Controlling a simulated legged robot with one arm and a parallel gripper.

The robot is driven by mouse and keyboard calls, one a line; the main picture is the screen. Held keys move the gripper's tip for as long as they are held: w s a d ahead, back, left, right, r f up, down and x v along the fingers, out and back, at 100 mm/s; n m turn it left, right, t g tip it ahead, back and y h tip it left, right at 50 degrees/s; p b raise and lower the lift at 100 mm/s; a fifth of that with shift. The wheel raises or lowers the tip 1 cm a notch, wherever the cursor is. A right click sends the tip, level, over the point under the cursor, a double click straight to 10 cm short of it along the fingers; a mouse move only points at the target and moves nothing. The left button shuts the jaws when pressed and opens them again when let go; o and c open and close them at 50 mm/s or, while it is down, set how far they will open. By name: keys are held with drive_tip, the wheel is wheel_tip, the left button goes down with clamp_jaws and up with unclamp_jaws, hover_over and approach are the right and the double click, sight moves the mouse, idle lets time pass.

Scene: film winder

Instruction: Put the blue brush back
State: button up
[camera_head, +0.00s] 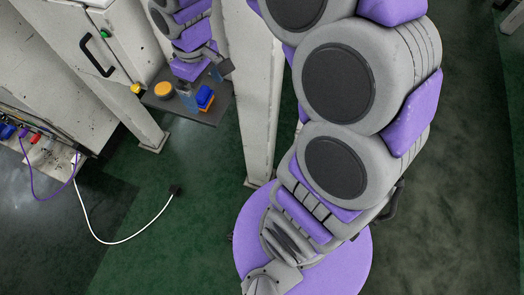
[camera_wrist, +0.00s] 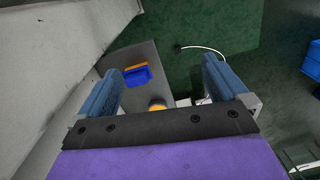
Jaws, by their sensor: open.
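The blue brush (camera_head: 204,95), with an orange part along one side, lies on a small grey shelf (camera_head: 213,116). In the wrist view, the brush (camera_wrist: 137,78) lies on the shelf (camera_wrist: 140,53), left of centre and beyond my gripper, near the left finger. My gripper (camera_head: 207,86) is above the shelf, with its two blue fingers spread wide. In the wrist view, the space between the fingers (camera_wrist: 161,68) is empty. The brush appears apart from the fingers.
A yellow-orange round object (camera_head: 164,90) sits on the shelf beside the brush. A white cabinet (camera_head: 72,50) with a black handle and a white post (camera_head: 257,90) flank the shelf. A white cable (camera_head: 125,240) lies on the green floor. A blue crate (camera_wrist: 312,60) stands at right.

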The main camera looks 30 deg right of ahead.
drive_tip(key=s+d+m+g, duration=0.1)
drive_tip(key=s+m, duration=0.4)
drive_tip(key=s, duration=1.7)
drive_tip(key=shift+s+d+f+m, duration=0.15)
drive_tip(key=shift+s+f+m, duration=0.15)
drive_tip(key=shift+m, duration=0.1)
wheel_tip(320, 180, down, 2)
drive_tip(key=shift+f+b, duration=0.1)
drive_tip(key=shift+b, duration=0.9)
drive_tip(key=shift+r, duration=0.25)
drive_tip(key=shift+c, duration=0.2)
